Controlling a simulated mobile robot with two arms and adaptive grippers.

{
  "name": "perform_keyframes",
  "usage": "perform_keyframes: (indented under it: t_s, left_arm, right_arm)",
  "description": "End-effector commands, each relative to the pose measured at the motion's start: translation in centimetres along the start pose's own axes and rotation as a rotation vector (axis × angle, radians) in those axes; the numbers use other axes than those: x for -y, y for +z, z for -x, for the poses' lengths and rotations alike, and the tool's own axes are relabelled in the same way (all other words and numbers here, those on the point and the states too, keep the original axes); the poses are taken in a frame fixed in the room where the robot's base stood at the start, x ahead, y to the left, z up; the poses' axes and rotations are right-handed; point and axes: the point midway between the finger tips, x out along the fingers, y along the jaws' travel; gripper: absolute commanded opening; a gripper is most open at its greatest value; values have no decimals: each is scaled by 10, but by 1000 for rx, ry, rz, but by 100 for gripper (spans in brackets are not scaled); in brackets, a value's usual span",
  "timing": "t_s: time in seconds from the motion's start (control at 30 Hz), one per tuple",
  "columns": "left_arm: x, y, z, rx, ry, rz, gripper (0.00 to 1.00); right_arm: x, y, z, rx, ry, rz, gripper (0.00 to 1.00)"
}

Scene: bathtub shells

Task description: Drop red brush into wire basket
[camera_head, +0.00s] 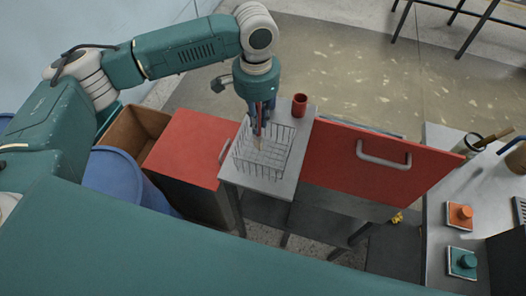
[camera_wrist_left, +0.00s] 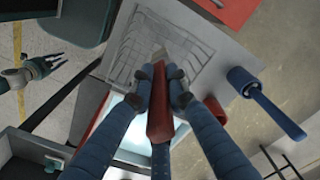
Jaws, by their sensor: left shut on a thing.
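The red brush (camera_wrist_left: 158,118) is held between the two fingers of my left gripper (camera_wrist_left: 158,92). Its pale tip points into the wire basket. In the head view my left gripper (camera_head: 259,132) hangs down over the wire basket (camera_head: 247,166), with the brush's pale tip (camera_head: 259,144) within the basket's outline. The wire basket also shows in the left wrist view (camera_wrist_left: 125,52), beyond the brush. I cannot tell how high the tip is above the basket floor. My right gripper is not clearly seen in the head view.
The basket stands on a grey table (camera_head: 284,188). A red cup (camera_head: 299,105) stands behind it to the right. A red panel with a handle (camera_head: 370,165) is to the right, a red-topped cabinet (camera_head: 185,145) to the left. A blue barrel (camera_head: 115,175) is further left.

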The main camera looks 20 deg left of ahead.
Motion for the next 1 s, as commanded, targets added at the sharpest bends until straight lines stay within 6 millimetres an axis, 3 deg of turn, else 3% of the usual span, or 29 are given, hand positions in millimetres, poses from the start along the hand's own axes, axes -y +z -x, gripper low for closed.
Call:
perform_keyframes:
  t_s: [0.03, 0.13, 0.53, 1.0]
  left_arm:
    - [0, 0, 0, 0, 0, 0, 19]
    - [0, 0, 0, 0, 0, 0, 37]
    - [0, -1, 8, -3, 1, 0, 37]
    - [0, -1, 99, -3, 0, -1, 37]
  right_arm:
    - [-1, 0, 0, 0, 1, 0, 28]
    - [-1, 0, 0, 0, 1, 1, 28]
    - [0, -3, 0, -6, 0, 0, 28]
    - [1, -3, 0, -4, -1, -1, 28]
